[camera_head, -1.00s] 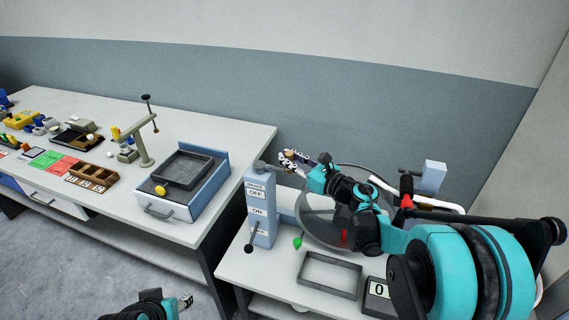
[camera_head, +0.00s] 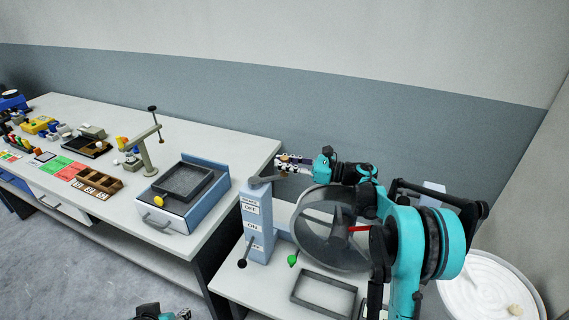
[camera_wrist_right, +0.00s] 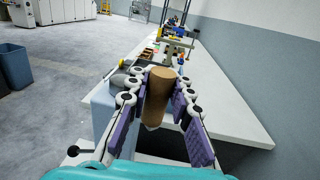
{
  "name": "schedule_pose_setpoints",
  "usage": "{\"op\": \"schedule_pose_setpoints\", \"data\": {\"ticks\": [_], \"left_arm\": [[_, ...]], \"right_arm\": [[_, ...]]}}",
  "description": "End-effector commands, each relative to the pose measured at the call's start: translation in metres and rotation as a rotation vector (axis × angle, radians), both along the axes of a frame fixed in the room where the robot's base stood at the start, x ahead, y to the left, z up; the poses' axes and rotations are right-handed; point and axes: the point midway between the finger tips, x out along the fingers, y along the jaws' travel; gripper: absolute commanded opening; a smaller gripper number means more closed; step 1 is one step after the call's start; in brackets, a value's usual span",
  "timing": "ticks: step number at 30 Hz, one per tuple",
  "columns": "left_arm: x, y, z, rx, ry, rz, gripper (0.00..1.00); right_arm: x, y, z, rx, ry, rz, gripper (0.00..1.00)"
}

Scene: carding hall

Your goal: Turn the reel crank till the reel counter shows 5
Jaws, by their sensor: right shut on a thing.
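In the head view a grey crank arm (camera_head: 266,181) on top of the post reaches toward this gripper; the handle is hard to make out there. A grey see-through drum (camera_head: 330,228) stands right of the post. The counter is almost wholly hidden by my right arm, so its number cannot be read. My left gripper (camera_head: 184,315) is cut off at the bottom edge.
A black-knobbed lever (camera_head: 242,263) and a green knob (camera_head: 292,260) are low by the post. An empty grey frame (camera_head: 324,296) lies in front of the drum. A white round tub (camera_head: 487,292) is at right. The left table (camera_head: 210,222) holds a blue tray unit (camera_head: 190,210).

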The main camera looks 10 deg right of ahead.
Motion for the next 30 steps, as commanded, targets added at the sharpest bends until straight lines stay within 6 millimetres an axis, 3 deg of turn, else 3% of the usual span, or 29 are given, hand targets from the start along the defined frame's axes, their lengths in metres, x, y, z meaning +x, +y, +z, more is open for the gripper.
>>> {"op": "schedule_pose_setpoints", "data": {"ticks": [14, 15, 17, 18, 26, 30], "left_arm": [[0.000, 0.000, 0.001, 0.000, 0.000, 0.000, 0.46], [0.000, 0.000, 0.001, 0.000, 0.000, 0.000, 0.46], [0.000, 0.000, 0.001, 0.000, 0.000, 0.000, 0.46], [0.000, 0.000, 0.001, 0.000, 0.000, 0.000, 0.46], [0.000, 0.000, 0.000, 0.000, 0.000, 0.000, 0.46], [0.000, 0.000, 0.000, 0.000, 0.000, 0.000, 0.46]], "right_arm": [[0.003, -0.005, 0.003, 0.006, -0.002, -0.004, 0.00], [0.003, -0.005, 0.003, 0.006, -0.002, -0.004, 0.24], [0.003, -0.004, 0.003, 0.006, -0.002, -0.003, 0.40], [0.003, -0.004, 0.003, 0.005, -0.002, -0.002, 0.43], [0.002, -0.001, 0.002, 0.002, -0.001, 0.004, 0.43], [0.002, -0.001, 0.012, 0.002, -0.001, 0.004, 0.43]]}}
